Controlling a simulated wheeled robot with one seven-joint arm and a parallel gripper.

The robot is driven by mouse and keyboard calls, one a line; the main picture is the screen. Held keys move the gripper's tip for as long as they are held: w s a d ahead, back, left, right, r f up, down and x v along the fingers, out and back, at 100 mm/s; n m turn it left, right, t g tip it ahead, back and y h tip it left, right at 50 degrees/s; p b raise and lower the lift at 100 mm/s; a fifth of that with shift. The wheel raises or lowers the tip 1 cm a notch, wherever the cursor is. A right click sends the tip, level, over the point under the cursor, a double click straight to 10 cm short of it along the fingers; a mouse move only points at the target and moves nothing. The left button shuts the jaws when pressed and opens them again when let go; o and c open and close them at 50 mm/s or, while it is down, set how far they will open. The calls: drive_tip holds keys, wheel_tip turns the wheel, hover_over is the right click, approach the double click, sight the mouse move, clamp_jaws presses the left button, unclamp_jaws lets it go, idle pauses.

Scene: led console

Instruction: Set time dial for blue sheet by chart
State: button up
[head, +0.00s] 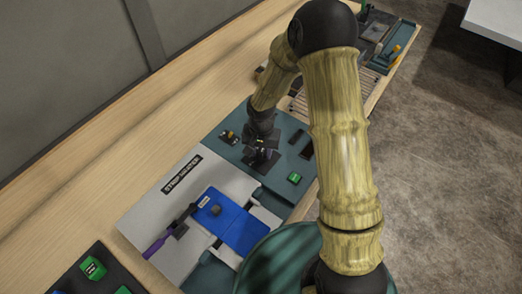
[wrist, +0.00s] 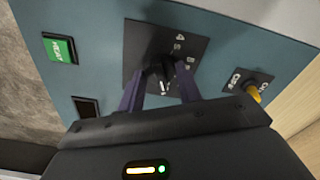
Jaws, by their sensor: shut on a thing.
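My gripper (wrist: 160,82) is shut on the black time dial (wrist: 156,72), with one purple finger on each side of the knob. The dial sits on a dark square plate with white marks; a 4 and an 8 seem readable, others are blurred. A white pointer line shows on the knob's near side. In the head view my gripper (head: 263,155) is over the teal console panel (head: 225,123) and hides most of the dial. The blue sheet (head: 243,233) lies on the strip heater (head: 150,208). I cannot make out a chart.
A green button (wrist: 60,48) and a dark window (wrist: 87,107) are on one side of the dial. An on/off toggle with a yellow tip (wrist: 254,94) is on the other. A purple-handled lever (head: 160,242) and green blocks on a dark tray (head: 72,278) are nearby.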

drive_tip(key=n, duration=0.3)
drive_tip(key=shift+w+n, duration=0.1)
drive_tip(key=shift+n, duration=0.3)
drive_tip(key=n, duration=0.4)
drive_tip(key=shift+r+n, duration=0.15)
drive_tip(key=shift+n, duration=0.15)
drive_tip(key=n, duration=0.4)
drive_tip(key=shift+w+n, duration=0.1)
drive_tip(key=shift+n, duration=0.2)
drive_tip(key=n, duration=0.4)
drive_tip(key=shift+a+p, duration=0.1)
drive_tip(key=shift+p, duration=0.3)
drive_tip(key=shift+n, duration=0.3)
drive_tip(key=o, duration=1)
